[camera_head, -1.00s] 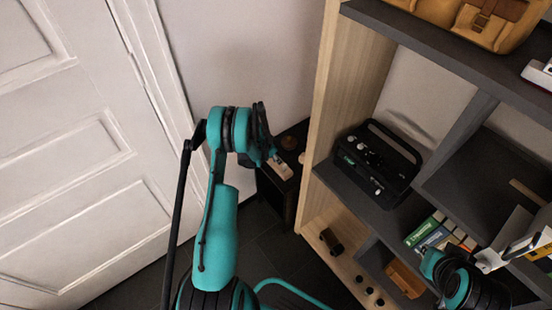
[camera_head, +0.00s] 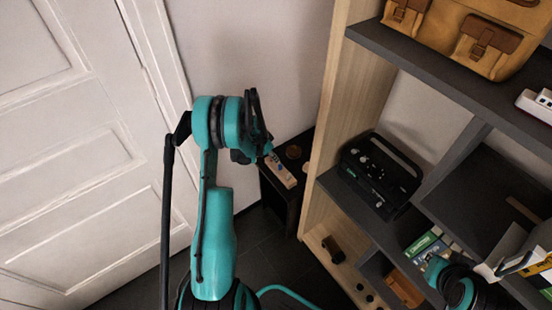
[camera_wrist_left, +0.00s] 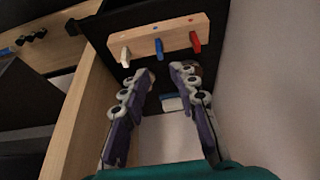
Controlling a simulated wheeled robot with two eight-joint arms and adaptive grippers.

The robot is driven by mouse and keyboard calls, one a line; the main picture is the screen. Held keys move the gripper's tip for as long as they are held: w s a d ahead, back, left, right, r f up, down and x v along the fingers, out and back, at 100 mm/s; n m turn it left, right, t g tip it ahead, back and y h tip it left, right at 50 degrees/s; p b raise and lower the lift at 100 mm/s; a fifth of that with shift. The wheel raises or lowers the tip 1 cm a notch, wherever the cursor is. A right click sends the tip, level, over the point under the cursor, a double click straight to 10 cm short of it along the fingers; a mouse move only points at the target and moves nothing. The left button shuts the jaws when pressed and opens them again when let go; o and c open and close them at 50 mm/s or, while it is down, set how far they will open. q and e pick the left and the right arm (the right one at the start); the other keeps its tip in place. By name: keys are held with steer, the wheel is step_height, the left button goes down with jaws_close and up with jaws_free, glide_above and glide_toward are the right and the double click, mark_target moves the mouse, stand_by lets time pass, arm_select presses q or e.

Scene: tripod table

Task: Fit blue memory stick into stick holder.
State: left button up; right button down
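The wooden stick holder (camera_wrist_left: 170,36) lies on a small dark table in the left wrist view. A white stick, the blue memory stick (camera_wrist_left: 158,48) and a red stick show along its near edge. I cannot tell how deep the blue one sits. The holder also shows in the head view (camera_head: 281,172), beside my left wrist. My left gripper (camera_wrist_left: 164,72) is open and empty, its fingertips just short of the holder and apart from the blue stick. My right gripper is partly visible at the lower right of the head view (camera_head: 516,266); its opening is unclear.
The small dark table (camera_head: 276,197) stands between the wall and a wooden shelf unit (camera_head: 340,95). A brown round thing (camera_head: 293,152) is behind the holder. A black device (camera_head: 380,172) stands on the shelf. A white and blue object (camera_wrist_left: 172,102) lies between my left fingers' outlines.

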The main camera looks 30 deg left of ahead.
arm_select(q)
steer(key=s+d+r+n, duration=0.1)
steer(key=s+d+r, duration=0.1)
steer(key=d+r, duration=0.35)
steer(key=s+d+r+t+y, duration=0.1)
steer(key=s+d+r, duration=0.15)
steer(key=r, duration=0.65)
steer(key=s+d+r+n, duration=0.1)
steer(key=d+r, duration=0.3)
steer(key=r, duration=0.3)
steer(key=s+d+r+n+t, duration=0.1)
steer(key=s+d+r, duration=0.2)
steer(key=s, duration=0.6)
steer(key=s+d+r+n+t, duration=0.1)
steer(key=s+d+r, duration=0.3)
steer(key=s+d, duration=0.4)
steer(key=shift+s+y, duration=0.4)
steer(key=shift+s, duration=0.75)
